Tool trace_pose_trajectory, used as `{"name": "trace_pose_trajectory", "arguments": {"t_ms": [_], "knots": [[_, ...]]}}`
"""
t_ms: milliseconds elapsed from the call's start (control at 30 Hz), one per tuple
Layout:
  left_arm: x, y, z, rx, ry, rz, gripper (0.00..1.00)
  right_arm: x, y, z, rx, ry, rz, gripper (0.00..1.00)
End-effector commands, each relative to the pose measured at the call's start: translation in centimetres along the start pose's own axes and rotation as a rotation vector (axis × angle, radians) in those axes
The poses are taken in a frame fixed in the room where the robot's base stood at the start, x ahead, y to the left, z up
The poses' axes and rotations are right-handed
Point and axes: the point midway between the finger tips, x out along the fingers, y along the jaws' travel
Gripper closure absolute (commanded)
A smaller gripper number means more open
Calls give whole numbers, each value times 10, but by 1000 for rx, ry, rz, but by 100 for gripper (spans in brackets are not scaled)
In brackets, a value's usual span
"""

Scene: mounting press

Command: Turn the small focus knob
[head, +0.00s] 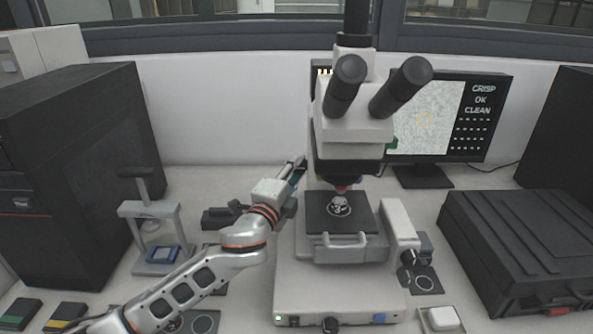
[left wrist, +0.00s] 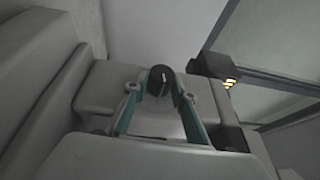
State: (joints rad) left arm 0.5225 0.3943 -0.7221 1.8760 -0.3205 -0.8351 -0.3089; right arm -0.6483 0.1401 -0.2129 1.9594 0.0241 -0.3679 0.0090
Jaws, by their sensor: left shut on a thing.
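The microscope (head: 357,120) stands in the middle of the bench. My left gripper (head: 299,168) reaches its left side in the head view. In the left wrist view, a small round black focus knob (left wrist: 161,81) with a white pointer line sits between the tips of my teal-edged left fingers (left wrist: 160,92). The fingers are shut on it. The knob is hidden in the head view behind the gripper and the microscope body. The pointer line runs roughly up and down in the wrist picture. My right gripper is out of view.
A monitor (head: 430,115) behind the microscope reads CRISP, OK, CLEAN beside a grey speckled picture. A small press (head: 150,222) stands left of my arm. A black case (head: 520,240) lies at the right. A sample (head: 340,208) sits on the microscope stage (head: 365,215).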

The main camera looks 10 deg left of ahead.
Motion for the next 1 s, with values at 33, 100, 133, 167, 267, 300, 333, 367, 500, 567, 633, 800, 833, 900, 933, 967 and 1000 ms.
{"name": "trace_pose_trajectory", "arguments": {"t_ms": [33,100,133,167,267,300,333,367,500,567,633,800,833,900,933,967,1000], "knots": [[0,2,0,0,1,3,96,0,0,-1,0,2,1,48],[0,2,0,0,1,3,96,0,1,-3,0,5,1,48],[0,2,0,0,1,3,96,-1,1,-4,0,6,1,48],[0,2,0,0,0,3,70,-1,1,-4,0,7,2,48],[0,2,0,1,0,3,58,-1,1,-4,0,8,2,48],[0,1,0,1,0,3,58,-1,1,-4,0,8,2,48],[0,1,0,1,0,3,58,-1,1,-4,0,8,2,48],[0,1,0,1,0,2,58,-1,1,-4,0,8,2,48],[0,1,0,0,0,2,58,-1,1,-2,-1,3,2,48],[-1,1,0,0,0,2,58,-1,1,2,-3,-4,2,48],[-4,1,0,0,0,2,58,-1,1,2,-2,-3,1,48],[-28,2,0,0,1,4,58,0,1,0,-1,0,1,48],[-34,2,0,-1,1,3,58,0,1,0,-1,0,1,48],[-49,2,0,-2,0,4,58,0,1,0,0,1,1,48],[-56,2,0,-2,1,4,58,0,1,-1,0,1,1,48],[-62,2,0,-1,1,5,58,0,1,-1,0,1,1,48],[-70,2,0,-1,1,5,58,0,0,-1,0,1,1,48]]}}
